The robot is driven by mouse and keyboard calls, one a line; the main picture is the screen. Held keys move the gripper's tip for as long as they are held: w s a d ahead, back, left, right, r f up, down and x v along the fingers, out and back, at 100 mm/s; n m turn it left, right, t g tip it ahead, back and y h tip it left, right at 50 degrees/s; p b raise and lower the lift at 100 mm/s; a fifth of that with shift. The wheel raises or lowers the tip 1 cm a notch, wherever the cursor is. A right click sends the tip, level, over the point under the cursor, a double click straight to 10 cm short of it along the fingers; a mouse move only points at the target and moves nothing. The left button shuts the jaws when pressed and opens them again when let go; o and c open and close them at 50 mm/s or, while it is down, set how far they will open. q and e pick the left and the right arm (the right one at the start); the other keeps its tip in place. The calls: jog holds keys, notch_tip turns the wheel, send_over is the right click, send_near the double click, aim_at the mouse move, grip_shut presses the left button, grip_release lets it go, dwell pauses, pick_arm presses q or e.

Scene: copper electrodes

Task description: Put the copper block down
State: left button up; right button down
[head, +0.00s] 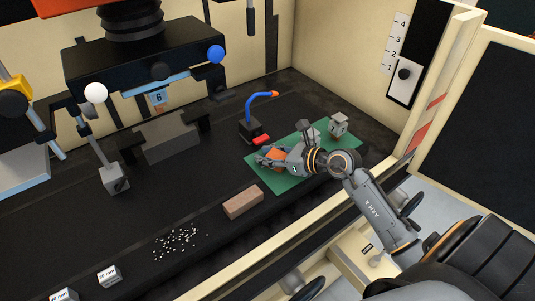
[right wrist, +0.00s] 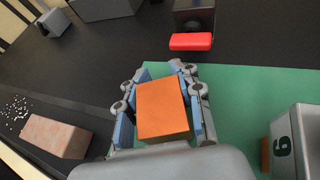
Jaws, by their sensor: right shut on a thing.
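The copper block (head: 277,154) is an orange block between the fingers of my right gripper (head: 268,157), over the left part of the green mat (head: 283,184). In the right wrist view the copper block (right wrist: 163,108) sits between the two blue-padded fingers of the right gripper (right wrist: 165,100), which are shut on it from both sides. The green mat (right wrist: 238,85) shows behind and to the right of it. The block's underside is hidden, so I cannot tell whether it touches the mat. My left gripper is not in view.
A grey holder (head: 338,124) stands on the mat's far right; a numbered grey one (right wrist: 297,140) shows at right in the wrist view. A pinkish-brown brick (head: 243,202) lies left of the mat. A red-ended magnetic base (head: 250,130) with a blue hose stands behind. Small chips (head: 177,241) lie front left.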

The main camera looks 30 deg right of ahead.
dwell(0.3)
jog(key=c, duration=0.9)
grip_release()
jog(key=shift+f, duration=0.15)
jog(key=shift+r, duration=0.2)
jog(key=b+v, duration=0.1)
jog(key=v, duration=0.9)
jog(key=shift+s+d, duration=0.15)
jog(key=shift+s, duration=0.15)
jog(key=shift+s+d+r+b, duration=0.3)
jog(key=shift+s+r, duration=0.1)
jog(key=shift+s, duration=0.15)
